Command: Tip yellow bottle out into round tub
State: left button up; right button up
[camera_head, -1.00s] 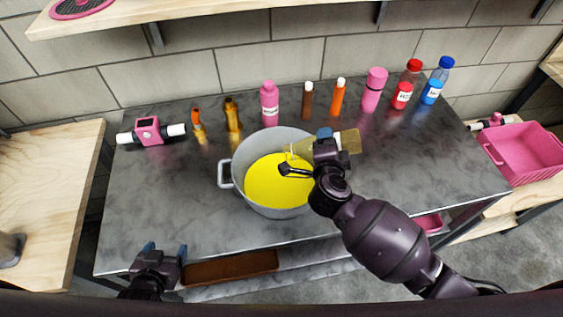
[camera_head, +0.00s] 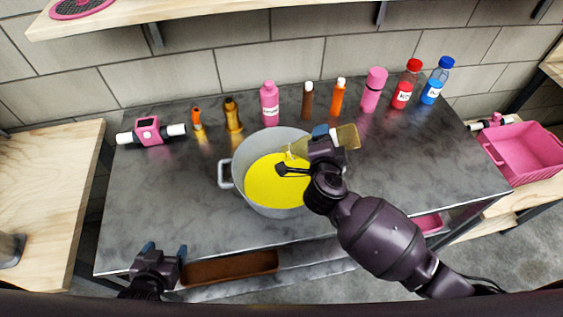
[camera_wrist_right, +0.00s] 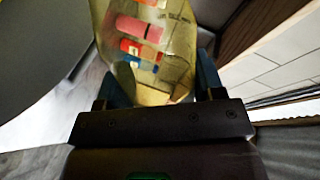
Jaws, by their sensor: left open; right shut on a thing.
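The round grey tub (camera_head: 237,155) stands on the dark counter with yellow liquid (camera_head: 270,182) inside. My right gripper (camera_head: 322,136) is shut on the see-through yellow bottle (camera_head: 348,137) above the tub's right rim. The bottle lies tilted nearly flat, its left end over the tub and its other end out to the right. Part of it is hidden behind the gripper. In the right wrist view the bottle (camera_wrist_right: 150,45) sits between the fingers. I cannot make out a stream of liquid. My left gripper (camera_head: 165,249) is open and empty at the counter's front left edge.
Several bottles stand along the back of the dark counter (camera_head: 150,200), including a pink one (camera_head: 270,104) and a blue-capped one (camera_head: 438,80). A pink-and-white device (camera_head: 148,131) lies at back left. A pink crate (camera_head: 525,155) is at right. The counter's left front is clear.

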jog(key=shift+a+r+n+h, duration=0.5)
jog(key=shift+a+r+n, duration=0.7)
jog(key=shift+n, duration=0.2)
dwell(1.4)
dwell(0.7)
jog(key=d+f+m+y, duration=0.1)
jog(key=d+f+m, duration=0.2)
jog(key=shift+f, duration=0.1)
jog(key=shift+m, duration=0.3)
jog(key=shift+f, duration=0.15)
